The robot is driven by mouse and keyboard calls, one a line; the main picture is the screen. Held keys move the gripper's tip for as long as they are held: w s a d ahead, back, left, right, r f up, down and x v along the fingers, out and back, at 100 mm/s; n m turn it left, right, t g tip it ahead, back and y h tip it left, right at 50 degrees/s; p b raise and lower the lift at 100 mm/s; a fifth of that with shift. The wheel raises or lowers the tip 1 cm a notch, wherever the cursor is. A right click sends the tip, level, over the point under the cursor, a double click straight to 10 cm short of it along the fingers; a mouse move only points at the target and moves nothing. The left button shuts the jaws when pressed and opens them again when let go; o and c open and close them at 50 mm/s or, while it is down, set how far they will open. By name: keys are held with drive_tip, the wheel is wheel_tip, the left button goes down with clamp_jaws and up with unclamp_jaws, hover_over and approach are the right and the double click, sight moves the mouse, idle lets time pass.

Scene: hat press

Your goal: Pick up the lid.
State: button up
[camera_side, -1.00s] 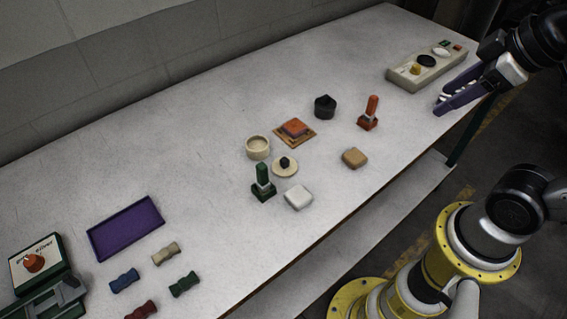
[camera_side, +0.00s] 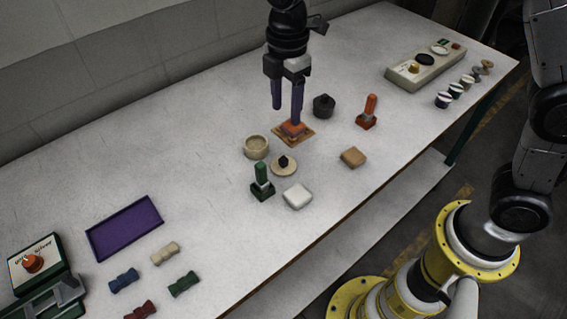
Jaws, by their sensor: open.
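The lid looks to be the pale round disc with a black knob (camera_side: 284,166), lying flat on the table just right of and below an open cream round pot (camera_side: 256,147). My gripper (camera_side: 286,115) points down with its two purple fingers apart and nothing between them. A black lidded pot (camera_side: 324,106) stands to the right of the gripper.
A green stamp (camera_side: 262,182) and a white block (camera_side: 298,196) stand close below the lid. An orange stamp (camera_side: 367,112) and a tan block (camera_side: 353,157) lie to the right. A purple tray (camera_side: 125,228) and several small coloured pieces are at left. A control box (camera_side: 425,65) is at the back right.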

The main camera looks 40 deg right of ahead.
hover_over(283, 159)
drive_tip(key=f, duration=0.8)
drive_tip(key=shift+s+d, duration=0.1)
drive_tip(key=shift+d, duration=0.1)
drive_tip(key=shift+a+f, duration=0.1)
drive_tip(key=shift+f, duration=3.05)
drive_tip(key=shift+c, duration=0.3)
clamp_jaws()
